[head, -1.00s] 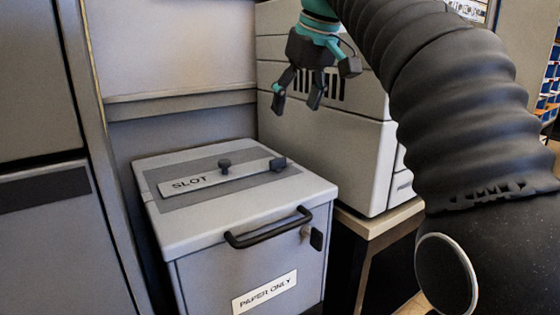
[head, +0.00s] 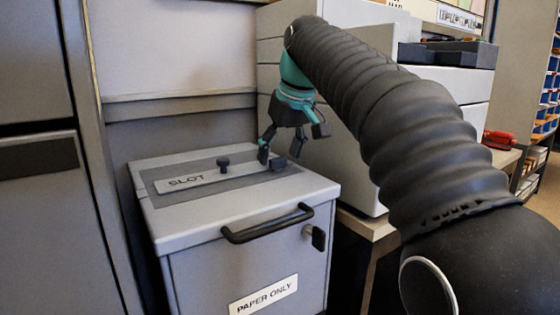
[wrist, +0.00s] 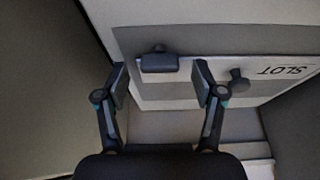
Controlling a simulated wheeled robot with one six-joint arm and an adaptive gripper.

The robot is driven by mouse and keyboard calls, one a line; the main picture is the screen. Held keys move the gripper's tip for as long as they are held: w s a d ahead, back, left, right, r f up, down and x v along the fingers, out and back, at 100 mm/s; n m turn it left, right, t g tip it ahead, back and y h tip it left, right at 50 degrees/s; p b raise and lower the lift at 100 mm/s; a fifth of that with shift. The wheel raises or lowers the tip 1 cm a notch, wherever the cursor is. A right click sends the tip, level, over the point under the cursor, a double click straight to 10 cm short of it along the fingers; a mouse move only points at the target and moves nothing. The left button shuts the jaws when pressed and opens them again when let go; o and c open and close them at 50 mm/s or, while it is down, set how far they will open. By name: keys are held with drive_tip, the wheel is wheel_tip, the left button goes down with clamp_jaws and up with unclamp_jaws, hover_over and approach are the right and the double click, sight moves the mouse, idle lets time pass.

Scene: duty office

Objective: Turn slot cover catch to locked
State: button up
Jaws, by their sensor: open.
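The light slot cover (head: 212,179), marked SLOT, lies on the grey top of the paper bin (head: 237,206). A round black knob (head: 223,163) stands on it. The black block-shaped catch (head: 279,165) is at its right end. My gripper (head: 281,150) is open and empty, pointing down just above the catch. In the wrist view the catch (wrist: 158,62) shows in the gap between my open fingers (wrist: 161,84), slightly beyond their tips. I see no contact. The knob (wrist: 238,80) is to the right of the right finger there.
A black bar handle (head: 268,224) and a keyed lock (head: 316,236) are on the bin's front, above a PAPER ONLY label (head: 264,296). A grey cabinet (head: 45,220) stands close on the left. A pale machine (head: 345,165) on a small table stands behind and right.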

drive_tip(key=shift+w+a+f, duration=0.1)
drive_tip(key=shift+w+f, duration=0.05)
drive_tip(key=shift+f, duration=0.25)
drive_tip(key=c, duration=1.1)
drive_tip(key=shift+c, duration=0.2)
